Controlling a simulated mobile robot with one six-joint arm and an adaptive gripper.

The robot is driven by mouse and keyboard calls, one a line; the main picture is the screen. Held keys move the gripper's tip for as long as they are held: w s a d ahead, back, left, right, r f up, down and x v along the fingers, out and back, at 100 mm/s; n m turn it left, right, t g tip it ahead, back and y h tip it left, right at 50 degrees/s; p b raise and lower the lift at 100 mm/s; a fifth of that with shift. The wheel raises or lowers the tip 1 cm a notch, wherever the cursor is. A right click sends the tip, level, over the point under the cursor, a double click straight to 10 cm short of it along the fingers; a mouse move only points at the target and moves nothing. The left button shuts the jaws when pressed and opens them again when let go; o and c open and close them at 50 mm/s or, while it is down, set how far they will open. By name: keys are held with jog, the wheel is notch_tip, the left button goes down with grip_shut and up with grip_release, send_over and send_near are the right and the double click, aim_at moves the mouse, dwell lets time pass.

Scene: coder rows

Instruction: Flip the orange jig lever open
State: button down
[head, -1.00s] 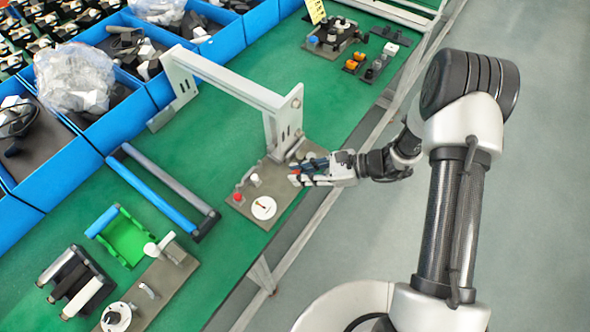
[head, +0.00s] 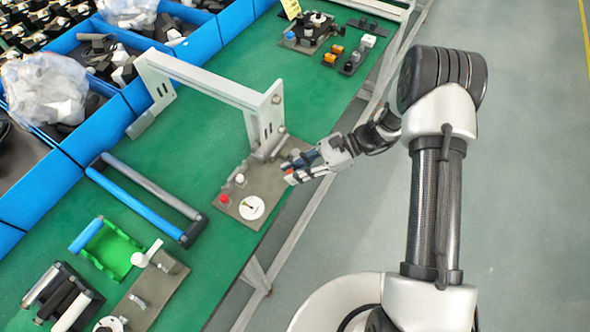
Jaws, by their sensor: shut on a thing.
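The jig is a grey-brown base plate (head: 270,185) on the green bench, with a white dial (head: 251,207), a red knob (head: 223,199) and a white upright arch (head: 262,125) at its back. My gripper (head: 293,175) is at the plate's right side, low over it, pointing down and left. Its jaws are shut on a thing. A small orange-red piece (head: 289,172) shows at the fingertips; it looks like the lever, but the fingers hide most of it. I cannot tell the lever's angle.
Blue bins (head: 140,85) with parts line the back left. A blue-and-grey bar frame (head: 150,195) and a green fixture (head: 110,248) lie left of the jig. Small orange blocks (head: 334,53) sit farther up the bench. Open floor lies right of the bench.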

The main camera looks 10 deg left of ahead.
jog(key=c, duration=1.5)
grip_release()
jog(key=shift+o, duration=0.2)
jog(key=shift+d, duration=0.1)
jog(key=v, duration=1.2)
jog(key=shift+r, duration=0.15)
jog(key=s+d+r+n+t+h, duration=0.2)
jog(key=s+r+n+h, duration=0.25)
jog(key=r, duration=0.45)
jog(key=s+d+r+n+t+h, duration=0.1)
jog(key=s+r+n+h, duration=0.3)
jog(key=r, duration=0.5)
jog(key=s+d+r+n+t+h, duration=0.2)
jog(key=s+d+t, duration=0.1)
jog(key=s, duration=0.4)
jog(key=s+d+r+n+t+h, duration=0.2)
jog(key=s+d+r+n+t, duration=0.1)
jog(key=s, duration=0.4)
jog(key=shift+d+r+t, duration=0.15)
jog(key=shift+d+t, duration=0.1)
jog(key=shift+t, duration=0.25)
